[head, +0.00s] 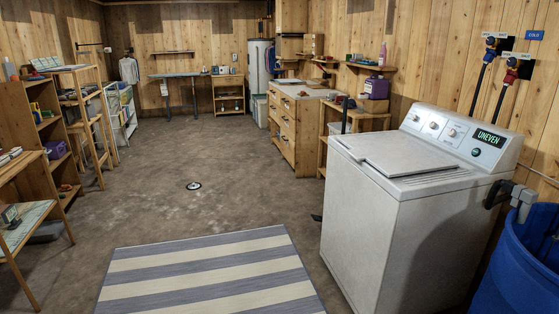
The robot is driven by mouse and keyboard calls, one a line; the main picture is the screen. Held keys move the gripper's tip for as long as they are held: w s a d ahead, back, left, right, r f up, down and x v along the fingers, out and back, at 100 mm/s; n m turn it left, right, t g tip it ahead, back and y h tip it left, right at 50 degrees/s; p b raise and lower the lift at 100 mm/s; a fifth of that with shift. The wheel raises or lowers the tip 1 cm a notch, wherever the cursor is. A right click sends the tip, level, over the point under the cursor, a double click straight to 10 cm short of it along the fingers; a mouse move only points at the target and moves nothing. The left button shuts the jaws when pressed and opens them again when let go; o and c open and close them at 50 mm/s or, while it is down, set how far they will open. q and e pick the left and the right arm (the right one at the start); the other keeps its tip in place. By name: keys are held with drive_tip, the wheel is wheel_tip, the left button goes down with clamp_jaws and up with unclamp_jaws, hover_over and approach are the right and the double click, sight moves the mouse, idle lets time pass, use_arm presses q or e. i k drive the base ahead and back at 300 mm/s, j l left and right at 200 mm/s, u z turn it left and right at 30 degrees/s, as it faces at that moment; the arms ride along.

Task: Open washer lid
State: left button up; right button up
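A white top-loading washer (362,232) stands at the right. Its lid (415,152) lies flat over the top and looks shut. The control panel (450,135) behind the lid has several knobs and a display (490,137) that reads "UNEVEN". Neither of my grippers shows in the head view, so I cannot see whether they are open or shut.
A blue bin (520,265) stands close by the washer's right side. A grey and white striped rug (210,272) lies on the floor left of the washer. A wooden drawer cabinet (290,125) stands beyond it.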

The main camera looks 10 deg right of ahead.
sight(392, 155)
drive_tip(key=i+j+z, duration=0.15)
drive_tip(key=i+z, duration=0.35)
drive_tip(key=i+j+z, duration=0.3)
drive_tip(key=z, duration=0.15)
drive_tip(key=i+j+z, duration=0.7)
drive_tip(key=j+z, duration=0.15)
drive_tip(key=j, duration=0.15)
drive_tip(key=i+j+z, duration=0.1)
drive_tip(key=j+z, duration=0.25)
drive_tip(key=j, duration=0.2)
drive_tip(key=i+j+z, duration=0.1)
drive_tip(key=j+z, duration=0.3)
drive_tip(key=j, duration=0.2)
